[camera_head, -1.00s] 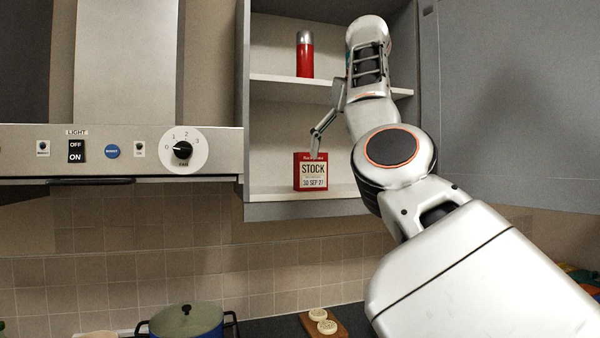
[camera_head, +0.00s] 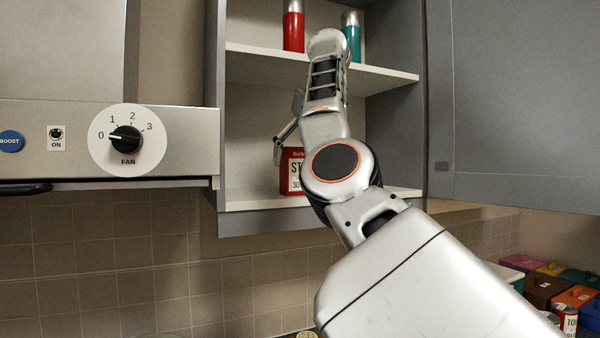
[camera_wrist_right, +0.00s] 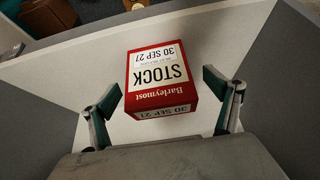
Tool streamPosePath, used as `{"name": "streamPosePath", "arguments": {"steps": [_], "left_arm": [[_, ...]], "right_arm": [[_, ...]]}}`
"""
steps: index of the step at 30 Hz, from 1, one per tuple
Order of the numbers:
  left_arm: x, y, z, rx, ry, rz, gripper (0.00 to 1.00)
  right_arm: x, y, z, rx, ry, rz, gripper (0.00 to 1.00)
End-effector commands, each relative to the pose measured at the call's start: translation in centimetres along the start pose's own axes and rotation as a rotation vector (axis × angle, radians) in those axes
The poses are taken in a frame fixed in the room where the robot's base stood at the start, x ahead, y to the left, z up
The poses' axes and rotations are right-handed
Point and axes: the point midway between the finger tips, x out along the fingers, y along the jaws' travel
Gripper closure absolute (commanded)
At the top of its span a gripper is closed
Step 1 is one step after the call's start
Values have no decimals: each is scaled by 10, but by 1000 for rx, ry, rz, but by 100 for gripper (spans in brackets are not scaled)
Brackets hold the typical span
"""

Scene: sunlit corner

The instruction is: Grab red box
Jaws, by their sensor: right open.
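The red box (camera_head: 288,157) stands upright on the bottom shelf (camera_head: 249,192) of the open wall cupboard. It has a white label reading STOCK. In the head view my right arm hides its right part. In the right wrist view the red box (camera_wrist_right: 146,98) appears upside down between the spread fingers of my right gripper (camera_wrist_right: 165,108). That gripper is open, with a visible gap on each side of the box. In the head view my right gripper (camera_head: 284,141) is partly hidden by its own wrist, at the box's upper left. My left gripper is not in view.
A red flask (camera_head: 293,32) and a teal flask (camera_head: 352,38) stand on the shelf above. The cupboard's side wall (camera_head: 214,120) and open door (camera_head: 520,110) flank the opening. The cooker hood (camera_head: 185,140) is at left. Several coloured boxes (camera_head: 545,290) sit at lower right.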

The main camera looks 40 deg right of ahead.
Motion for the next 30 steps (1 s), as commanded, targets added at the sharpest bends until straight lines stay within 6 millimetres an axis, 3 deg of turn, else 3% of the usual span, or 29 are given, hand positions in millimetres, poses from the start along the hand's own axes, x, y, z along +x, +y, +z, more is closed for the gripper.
{"name": "streamPosePath", "arguments": {"steps": [9, 19, 25, 30], "left_arm": [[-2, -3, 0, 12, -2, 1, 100], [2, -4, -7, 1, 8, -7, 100], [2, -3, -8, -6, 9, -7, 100], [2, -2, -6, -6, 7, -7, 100]], "right_arm": [[42, 3, 0, 0, -2, 2, 11], [49, 3, 0, -1, 1, 0, 11], [50, 3, 0, -1, 0, 0, 60], [50, 3, 0, -1, -1, 0, 60]]}}
